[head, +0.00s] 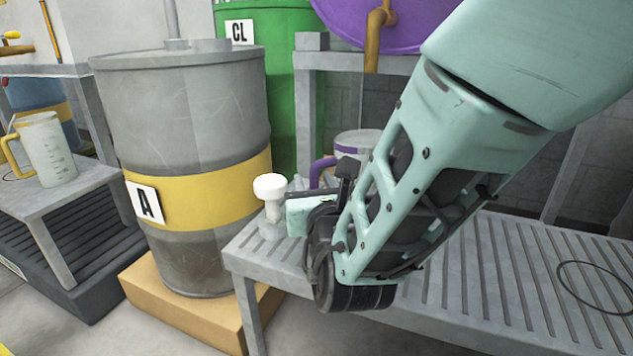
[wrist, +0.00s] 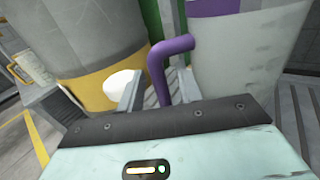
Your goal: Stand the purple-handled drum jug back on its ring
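The drum jug (head: 357,142) is a pale grey vessel with a purple band and purple handle (head: 320,170). It stands upright on the slatted bench, partly hidden behind my arm in the head view. In the wrist view the jug (wrist: 245,70) fills the right side, with its bent purple handle (wrist: 157,68) to the left. My gripper (wrist: 158,90) has its two grey fingers apart. The handle's lower part shows between them, with gaps on both sides; contact cannot be told. A thin dark ring (head: 597,288) lies empty on the bench's right part.
A white mushroom-shaped knob (head: 270,187) stands at the slatted bench's (head: 480,270) left corner, close to my gripper. Grey drum A (head: 190,110) is left of it, the green drum CL (head: 285,90) behind. A yellow-handled jug (head: 48,150) stands on the left table. The bench's right part is clear.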

